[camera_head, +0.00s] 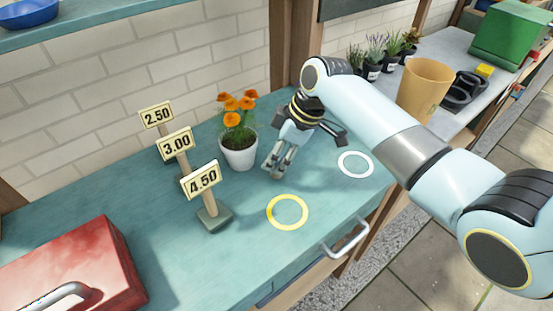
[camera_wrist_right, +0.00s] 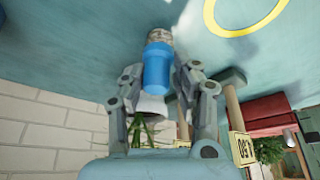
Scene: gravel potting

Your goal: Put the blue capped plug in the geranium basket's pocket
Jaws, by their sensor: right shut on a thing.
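My right gripper (camera_head: 279,168) reaches down over the teal counter, just right of a white pot with orange flowers (camera_head: 238,150). In the right wrist view the gripper (camera_wrist_right: 160,85) is shut on the blue capped plug (camera_wrist_right: 157,68), a blue cylinder with a greyish-brown end. The plug lies between the two fingers, its greyish end pointing toward the counter surface. In the head view the fingers mostly hide the plug. I cannot make out a geranium basket with a pocket in either view. My left gripper is not in view.
Price signs (camera_head: 201,179) stand left of the pot. A yellow ring (camera_head: 288,212) and a white ring (camera_head: 355,164) mark the counter (camera_head: 250,265). A red box (camera_head: 75,270) sits front left. Small potted plants and a tan pot (camera_head: 425,88) stand behind my right arm.

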